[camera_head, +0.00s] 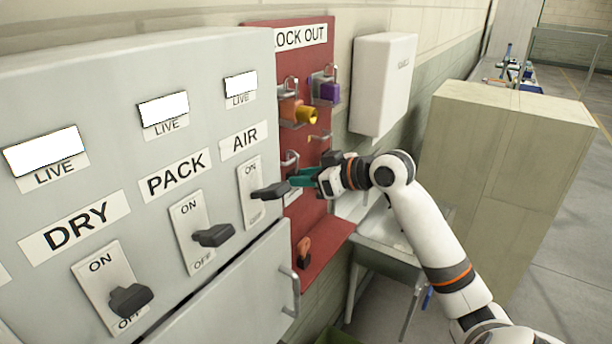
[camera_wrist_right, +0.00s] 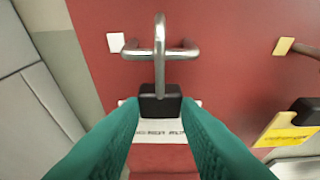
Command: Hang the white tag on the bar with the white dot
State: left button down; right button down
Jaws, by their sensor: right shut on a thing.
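In the right wrist view, a black block (camera_wrist_right: 160,106) with a steel shackle (camera_wrist_right: 160,50) stands between the green fingertips of my right gripper (camera_wrist_right: 160,122). A white lettered plate, apparently the white tag (camera_wrist_right: 128,106), shows just below the block, partly covered by it and the fingers. The shackle, seen edge-on, crosses a steel bar (camera_wrist_right: 136,53); I cannot tell whether it is round it. A white dot (camera_wrist_right: 116,42) is on the red board at that bar's left end. In the head view my right gripper (camera_head: 293,181) is shut in front of the board. My left gripper is not in view.
The red lock-out board (camera_head: 318,235) holds orange (camera_head: 291,112) and purple (camera_head: 329,91) padlocks. A yellow tag (camera_wrist_right: 286,131) hangs at the right in the wrist view. The grey cabinet's black AIR switch handle (camera_head: 268,191) juts out close to my right gripper.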

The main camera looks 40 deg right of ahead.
jog(key=shift+f, duration=0.5)
jog(key=c, duration=0.6)
grip_release()
jog(key=shift+s, duration=0.1)
jog(key=s+d+b, duration=0.2)
jog(key=s, duration=0.4)
jog(key=shift+s, duration=0.3)
dwell(0.7)
